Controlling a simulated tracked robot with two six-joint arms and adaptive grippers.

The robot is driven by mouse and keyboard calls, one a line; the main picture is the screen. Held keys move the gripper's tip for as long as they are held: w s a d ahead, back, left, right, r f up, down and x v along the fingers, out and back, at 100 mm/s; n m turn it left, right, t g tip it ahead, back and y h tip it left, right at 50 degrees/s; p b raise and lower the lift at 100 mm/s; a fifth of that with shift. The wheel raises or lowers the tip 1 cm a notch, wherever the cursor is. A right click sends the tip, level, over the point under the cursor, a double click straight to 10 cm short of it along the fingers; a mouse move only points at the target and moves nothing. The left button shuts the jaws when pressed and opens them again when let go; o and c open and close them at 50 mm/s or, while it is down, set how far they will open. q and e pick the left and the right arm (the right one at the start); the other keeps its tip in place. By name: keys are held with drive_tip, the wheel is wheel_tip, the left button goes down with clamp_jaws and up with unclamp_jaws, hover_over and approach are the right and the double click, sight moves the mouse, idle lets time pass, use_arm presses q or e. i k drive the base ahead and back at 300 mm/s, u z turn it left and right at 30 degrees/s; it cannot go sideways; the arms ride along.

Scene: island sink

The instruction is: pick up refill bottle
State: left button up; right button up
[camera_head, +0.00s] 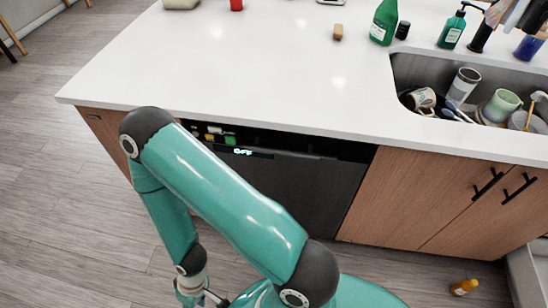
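I cannot tell for certain which bottle is the refill bottle. A green bottle (384,22) with its top cut off by the frame stands upright on the white counter, left of the sink. A green pump bottle (452,30) stands behind the sink. A small yellow-orange bottle (463,287) lies on the floor at the lower right. My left arm bends across the front of the dishwasher, its forearm hanging down at the lower left, well away from all the bottles. My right gripper is out of view.
The sink (405,72) holds mugs, cups and other dishes. A dark small cylinder (402,30) and a brown block (338,32) stand near the green bottle. The counter (230,70) is mostly clear at left. A dishwasher (300,185) and wooden cabinets (430,200) are below. Wooden floor lies open at left.

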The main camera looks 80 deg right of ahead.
sight(464, 287)
drive_tip(key=z, duration=1.65)
drive_tip(key=i, duration=0.1)
drive_tip(key=u, duration=3.35)
drive_tip(key=k, duration=0.45)
drive_tip(key=z, duration=0.3)
drive_tip(key=i, duration=0.25)
drive_tip(key=u, duration=2.45)
drive_tip(key=i, duration=0.1)
drive_tip(key=u, duration=1.7)
drive_tip(key=k, duration=0.5)
drive_tip(key=z, duration=0.05)
